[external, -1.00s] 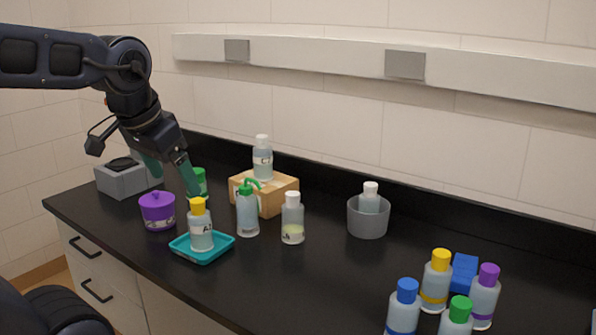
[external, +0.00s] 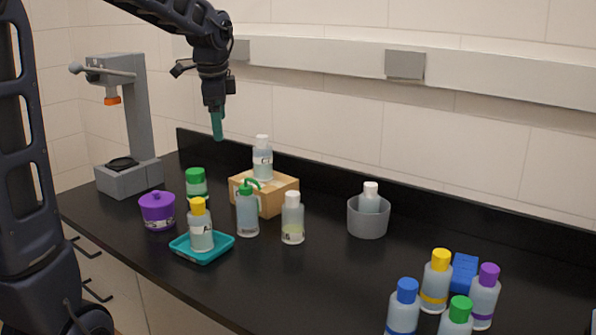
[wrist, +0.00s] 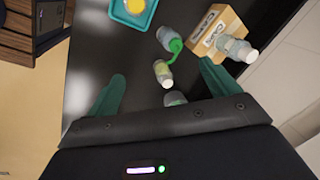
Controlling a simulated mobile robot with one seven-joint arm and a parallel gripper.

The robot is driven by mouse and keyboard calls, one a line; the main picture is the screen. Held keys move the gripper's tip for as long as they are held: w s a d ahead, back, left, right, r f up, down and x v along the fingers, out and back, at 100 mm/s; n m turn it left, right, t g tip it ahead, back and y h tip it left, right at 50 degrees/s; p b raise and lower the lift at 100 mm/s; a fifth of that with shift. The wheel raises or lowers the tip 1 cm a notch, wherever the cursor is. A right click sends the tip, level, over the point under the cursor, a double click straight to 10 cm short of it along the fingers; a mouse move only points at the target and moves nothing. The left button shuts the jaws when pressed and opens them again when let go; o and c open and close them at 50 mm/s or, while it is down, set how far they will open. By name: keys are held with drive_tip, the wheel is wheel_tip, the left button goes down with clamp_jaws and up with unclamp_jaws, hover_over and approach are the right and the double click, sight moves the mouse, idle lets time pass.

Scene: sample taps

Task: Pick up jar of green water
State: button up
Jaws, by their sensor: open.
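A clear jar with a white cap and a little pale yellow-green liquid (external: 292,222) stands upright on the black counter, right of the green-topped squeeze bottle (external: 247,213). In the wrist view a small pale-capped jar with yellowish-green contents (wrist: 163,74) shows between the fingers, beyond their tips; it looks like the same jar. My gripper (external: 217,130) is open and empty, pointing down, high above the counter and up-left of the jar in the external view. Both teal fingers show spread apart in the wrist view (wrist: 163,88).
A wooden block (external: 279,197) carries another white-capped bottle (external: 262,158). A teal tray (external: 209,254) holds a yellow-capped bottle (external: 201,232). A purple pot (external: 157,212), green-capped jar (external: 196,183) and grey cup (external: 367,219) stand nearby. Several coloured-cap bottles are at front right. A grey stand (external: 137,115) is at far left.

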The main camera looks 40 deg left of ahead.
drive_tip(key=w+a+f+m+g, duration=0.1)
drive_tip(key=w+a+f+m, duration=0.1)
drive_tip(key=w+a+f, duration=0.4)
drive_tip(key=w+a+f+m, duration=0.2)
drive_tip(key=w+a+m, duration=0.1)
drive_tip(key=w+a, duration=0.3)
drive_tip(key=m+g+h, duration=0.1)
drive_tip(key=m, duration=0.3)
hover_over(196, 171)
drive_tip(key=f, duration=1.1)
drive_tip(key=shift+d+f, duration=0.3)
drive_tip(key=shift+f, duration=0.05)
drive_tip(key=shift+a+f, duration=0.15)
drive_tip(key=shift+f, duration=0.05)
wheel_tip(196, 171, down, 5)
drive_tip(key=shift+f, duration=0.2)
drive_tip(key=shift+a+f, duration=0.2)
drive_tip(key=shift+f, duration=1.1)
drive_tip(key=shift+a+f, duration=0.15)
drive_tip(key=shift+f, duration=1.15)
drive_tip(key=c, duration=1.2)
